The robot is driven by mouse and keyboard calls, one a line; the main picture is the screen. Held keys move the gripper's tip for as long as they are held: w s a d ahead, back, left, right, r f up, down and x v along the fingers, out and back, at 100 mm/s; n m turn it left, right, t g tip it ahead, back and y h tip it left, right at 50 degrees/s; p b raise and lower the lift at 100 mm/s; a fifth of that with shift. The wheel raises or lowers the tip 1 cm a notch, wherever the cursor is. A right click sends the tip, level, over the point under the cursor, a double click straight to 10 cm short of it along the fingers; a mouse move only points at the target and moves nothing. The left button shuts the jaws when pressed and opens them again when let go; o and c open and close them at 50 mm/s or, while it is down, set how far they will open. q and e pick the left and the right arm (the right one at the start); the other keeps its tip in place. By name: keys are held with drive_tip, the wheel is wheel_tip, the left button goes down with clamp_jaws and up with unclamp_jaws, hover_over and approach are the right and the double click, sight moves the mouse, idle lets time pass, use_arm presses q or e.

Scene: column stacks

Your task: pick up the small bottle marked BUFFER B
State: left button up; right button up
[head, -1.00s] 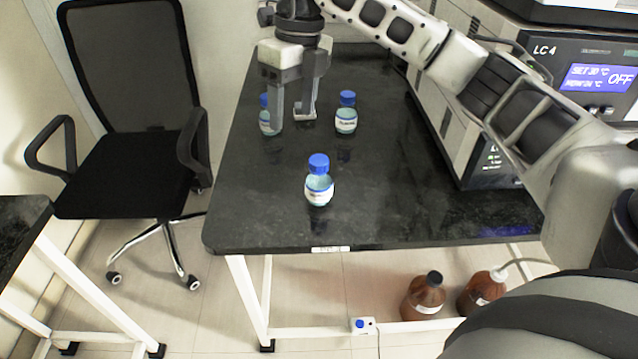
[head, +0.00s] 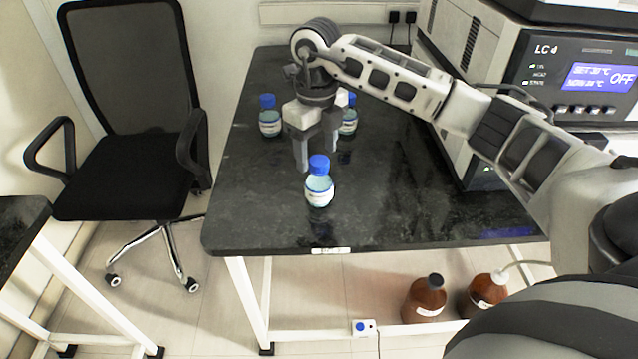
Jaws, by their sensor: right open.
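Three small clear bottles with blue caps and white labels stand upright on the black bench top (head: 400,215). The front bottle (head: 319,187) stands nearest the front edge. The back left bottle (head: 270,121) is in full view. The back right bottle (head: 349,121) is partly hidden behind my gripper. The labels are too small to read, so I cannot tell which is BUFFER B. My right gripper (head: 318,160) points down, open and empty, just behind the front bottle and in front of the back right one. My left gripper is not in view.
A grey instrument marked LC 4 (head: 545,80) stands along the bench's right side. A black office chair (head: 130,150) is left of the bench. Brown bottles (head: 424,298) stand below the bench. The bench top's front left is clear.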

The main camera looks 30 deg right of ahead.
sight(318, 160)
wheel_tip(318, 160, down, 3)
drive_tip(key=shift+s+d+f, duration=0.1)
drive_tip(key=shift+s+f, duration=0.05)
drive_tip(key=shift+f, duration=0.05)
drive_tip(key=shift+c, duration=0.3)
clamp_jaws()
drive_tip(key=shift+r, duration=0.15)
